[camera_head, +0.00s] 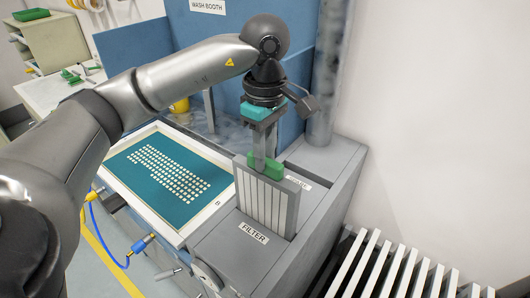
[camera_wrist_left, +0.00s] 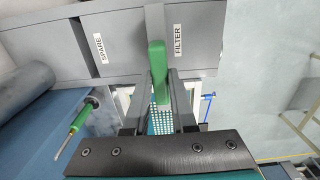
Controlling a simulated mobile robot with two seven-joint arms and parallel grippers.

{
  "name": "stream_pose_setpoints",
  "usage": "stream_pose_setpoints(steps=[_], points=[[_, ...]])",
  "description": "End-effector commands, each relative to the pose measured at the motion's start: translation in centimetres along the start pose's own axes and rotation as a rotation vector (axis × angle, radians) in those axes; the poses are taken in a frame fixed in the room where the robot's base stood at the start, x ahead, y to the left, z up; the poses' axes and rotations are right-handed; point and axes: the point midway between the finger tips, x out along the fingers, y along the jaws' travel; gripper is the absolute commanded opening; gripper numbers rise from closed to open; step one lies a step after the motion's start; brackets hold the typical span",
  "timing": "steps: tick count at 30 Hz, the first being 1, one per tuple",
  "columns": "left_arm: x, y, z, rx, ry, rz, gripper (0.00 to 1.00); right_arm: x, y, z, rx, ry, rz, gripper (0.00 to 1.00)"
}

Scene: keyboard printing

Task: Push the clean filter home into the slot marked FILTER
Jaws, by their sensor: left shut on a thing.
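The clean filter (camera_head: 265,205), a grey-framed panel with white pleats and a green handle (camera_head: 265,165), stands upright at the grey housing (camera_head: 220,248), behind the FILTER label (camera_head: 254,232). Much of the panel shows above the housing top. Its lower edge and the slot mouth are hidden, so I cannot tell how deep it sits. My left gripper (camera_head: 265,148) reaches down from above and is shut on the green handle. In the left wrist view the handle (camera_wrist_left: 157,75) lies between the two fingers, level with the FILTER label (camera_wrist_left: 179,40). My right gripper is not in view.
A SPARE label (camera_wrist_left: 107,45) marks the neighbouring part of the housing. A vertical grey pipe (camera_head: 327,75) and the blue wash booth (camera_head: 225,50) stand close behind. A framed teal screen (camera_head: 165,175) lies to the left. White slats (camera_head: 385,270) are at the lower right.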

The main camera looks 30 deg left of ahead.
Motion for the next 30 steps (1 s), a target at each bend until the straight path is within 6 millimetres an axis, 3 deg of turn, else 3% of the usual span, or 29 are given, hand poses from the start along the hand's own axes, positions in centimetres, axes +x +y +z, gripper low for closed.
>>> stream_pose_setpoints(steps=[30], points=[[3.7,0.0,0.0,0.000,0.000,0.001,0.00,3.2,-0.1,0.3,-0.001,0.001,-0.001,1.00]])
